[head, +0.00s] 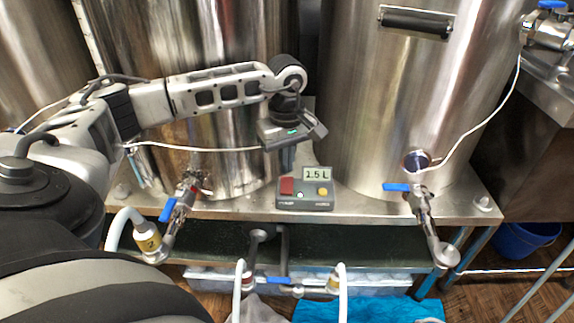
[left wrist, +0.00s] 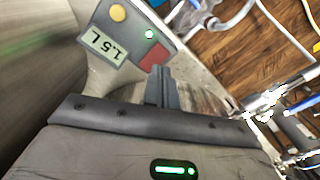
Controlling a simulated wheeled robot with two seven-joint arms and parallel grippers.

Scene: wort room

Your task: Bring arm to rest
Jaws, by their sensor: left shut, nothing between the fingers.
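My left arm reaches in from the left in the head view, bent at the wrist in front of the tanks. My left gripper (head: 317,128) is shut and empty, above and behind the control box (head: 305,193). The box is grey, with a red button, a yellow button, a small green light and a display reading 1.5 L. In the left wrist view the closed fingers (left wrist: 162,86) stand out from the dark palm, and the control box (left wrist: 125,38) shows beyond them. I do not see my right gripper.
Large steel tanks (head: 410,110) stand close behind the arm on a metal stand. Blue-handled valves (head: 178,205) and (head: 415,195) jut from the tanks. A thin white cable hangs at the right. White hoses (head: 118,230) and a blue cloth (head: 360,308) are below. A blue bucket (head: 520,240) stands right.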

